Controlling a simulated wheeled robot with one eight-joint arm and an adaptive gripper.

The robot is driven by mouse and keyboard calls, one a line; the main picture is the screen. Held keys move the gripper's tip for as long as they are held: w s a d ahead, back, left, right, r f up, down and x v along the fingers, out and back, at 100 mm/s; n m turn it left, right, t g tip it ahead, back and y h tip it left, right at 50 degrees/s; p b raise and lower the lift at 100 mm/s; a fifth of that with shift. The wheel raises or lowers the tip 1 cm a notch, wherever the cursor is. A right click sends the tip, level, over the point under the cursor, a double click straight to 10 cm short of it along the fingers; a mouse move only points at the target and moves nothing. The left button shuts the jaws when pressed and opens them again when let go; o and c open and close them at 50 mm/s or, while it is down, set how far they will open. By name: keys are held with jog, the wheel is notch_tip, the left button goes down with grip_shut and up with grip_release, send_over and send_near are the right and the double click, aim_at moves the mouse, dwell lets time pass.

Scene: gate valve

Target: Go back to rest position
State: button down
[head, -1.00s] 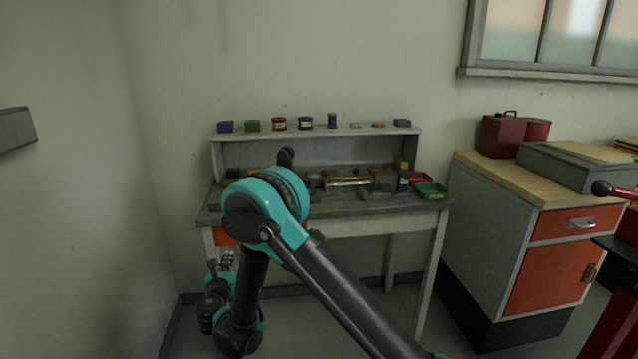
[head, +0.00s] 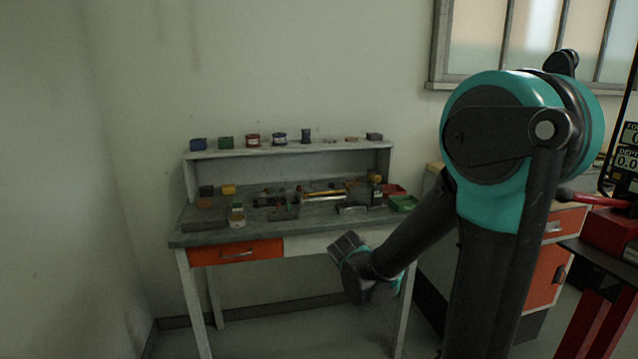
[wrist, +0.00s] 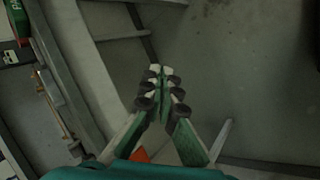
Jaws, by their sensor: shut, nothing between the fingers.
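My gripper (wrist: 160,75) shows in the wrist view with its two fingers together and nothing between them. It hangs in free air, with the floor and wall behind it. In the head view my arm stands folded at the right, its elbow high and its forearm reaching down and left to in front of the workbench. The gripper's fingers cannot be made out in the head view. The workbench (head: 250,232) carries a metal vise-like fixture with a brass-coloured rod (head: 322,195) and several small parts. My arm is apart from them.
A shelf (head: 290,151) at the back of the bench holds several small tins. An orange drawer (head: 235,252) is shut under the bench top. A cabinet with orange fronts (head: 548,285) and a red stand (head: 590,325) are at the right, partly behind my arm. The floor left of the bench is clear.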

jog(key=s+d+f+m+g+y, duration=0.1)
jog(key=s+d+f+m, duration=0.1)
jog(key=s+m, duration=0.4)
jog(key=s+d+f+m+g+y, duration=0.1)
jog(key=s+d+m, duration=0.3)
jog(key=s, duration=0.8)
jog(key=shift+d+f+m+g+y, duration=0.25)
jog(key=shift+f+m+g+y, duration=0.2)
jog(key=shift+m, duration=0.45)
jog(key=shift+s, duration=0.1)
